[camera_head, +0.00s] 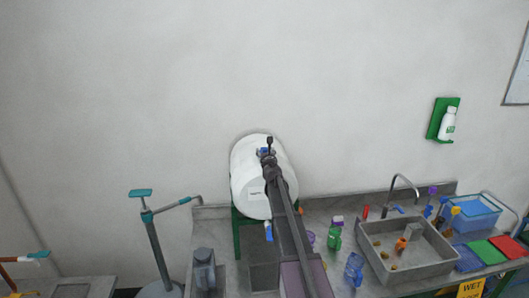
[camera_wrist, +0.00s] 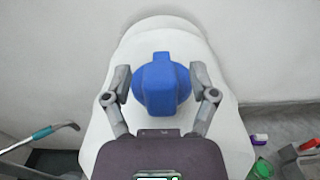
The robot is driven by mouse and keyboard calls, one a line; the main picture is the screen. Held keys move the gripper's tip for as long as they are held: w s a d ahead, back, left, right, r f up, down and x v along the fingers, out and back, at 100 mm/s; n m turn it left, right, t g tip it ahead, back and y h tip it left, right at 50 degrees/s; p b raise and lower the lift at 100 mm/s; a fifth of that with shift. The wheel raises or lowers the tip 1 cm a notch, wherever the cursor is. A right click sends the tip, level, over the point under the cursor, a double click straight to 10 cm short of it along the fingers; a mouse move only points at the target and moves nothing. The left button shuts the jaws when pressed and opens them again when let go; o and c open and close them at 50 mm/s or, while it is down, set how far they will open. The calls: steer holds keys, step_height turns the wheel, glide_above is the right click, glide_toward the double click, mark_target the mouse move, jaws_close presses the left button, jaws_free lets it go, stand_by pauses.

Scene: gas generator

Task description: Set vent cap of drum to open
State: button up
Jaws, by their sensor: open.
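The white drum (camera_head: 246,182) lies on its side on a green stand against the wall. In the wrist view, the blue vent cap (camera_wrist: 161,84) sits on top of the white drum (camera_wrist: 110,152), with a raised bar across a round base. My gripper (camera_wrist: 161,78) is open, with one finger on each side of the cap. Whether the fingers touch the cap I cannot tell. In the head view my gripper (camera_head: 267,156) is over the drum's top, and my arm hides part of the drum and most of the cap.
A blue tap (camera_head: 268,231) hangs below the drum's front. A grey counter carries a sink (camera_head: 408,255), bottles (camera_head: 335,233) and coloured trays (camera_head: 480,251) to the right. A stand with a teal top (camera_head: 140,194) is at the left. The wall is close behind the drum.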

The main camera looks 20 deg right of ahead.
jaws_close()
steer(key=shift+a, duration=0.15)
steer(key=shift+d+y, duration=0.2)
steer(key=shift+y, duration=0.1)
